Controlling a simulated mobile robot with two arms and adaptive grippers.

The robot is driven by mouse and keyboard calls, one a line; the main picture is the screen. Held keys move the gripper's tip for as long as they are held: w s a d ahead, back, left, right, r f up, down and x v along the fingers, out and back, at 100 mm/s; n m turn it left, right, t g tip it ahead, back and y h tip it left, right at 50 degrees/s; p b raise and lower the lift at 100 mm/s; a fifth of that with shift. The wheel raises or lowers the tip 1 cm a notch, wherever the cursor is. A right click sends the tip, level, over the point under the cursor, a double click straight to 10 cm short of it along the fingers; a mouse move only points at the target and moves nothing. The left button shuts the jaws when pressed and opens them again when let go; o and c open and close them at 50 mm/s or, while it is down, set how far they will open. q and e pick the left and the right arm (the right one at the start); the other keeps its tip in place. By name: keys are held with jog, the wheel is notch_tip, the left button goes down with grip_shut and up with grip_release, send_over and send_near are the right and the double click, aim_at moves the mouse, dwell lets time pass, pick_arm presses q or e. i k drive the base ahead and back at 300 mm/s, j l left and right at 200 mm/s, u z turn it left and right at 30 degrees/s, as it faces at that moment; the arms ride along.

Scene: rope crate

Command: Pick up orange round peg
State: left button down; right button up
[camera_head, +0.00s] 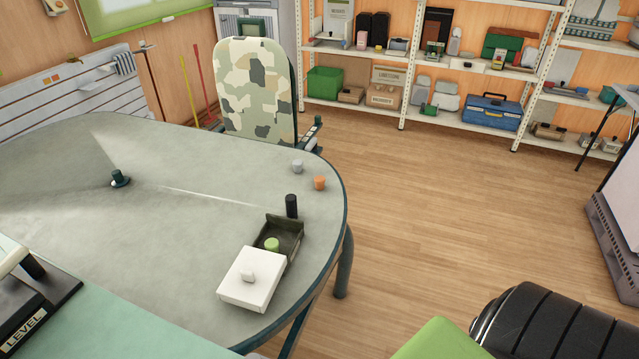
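A small orange round peg (320,183) stands on the grey table (190,230) near its right rounded edge. A grey peg (297,166) stands just behind and left of it. A black cylinder (291,206) stands in front of it and to the left. A green peg (272,244) is in a dark open box (293,228) on the table. Neither of my grippers shows in the head view, so I cannot see their state.
A white lid-like block with a knob (250,283) lies against the dark box. A dark knob-like object (119,178) stands mid-table. A camouflage chair (258,95) is behind the table. Shelves (403,80) line the back wall. The wooden floor right of the table is mostly clear.

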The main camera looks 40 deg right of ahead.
aim_at(320, 181)
jog(key=i+l, duration=0.15)
jog(key=l, duration=0.25)
jog(key=i+l+u, duration=0.1)
jog(key=l, duration=0.3)
jog(key=i+l, duration=0.15)
jog(key=l, duration=0.3)
jog(key=i+l+u, duration=0.1)
jog(key=l, duration=0.3)
jog(key=i, duration=0.05)
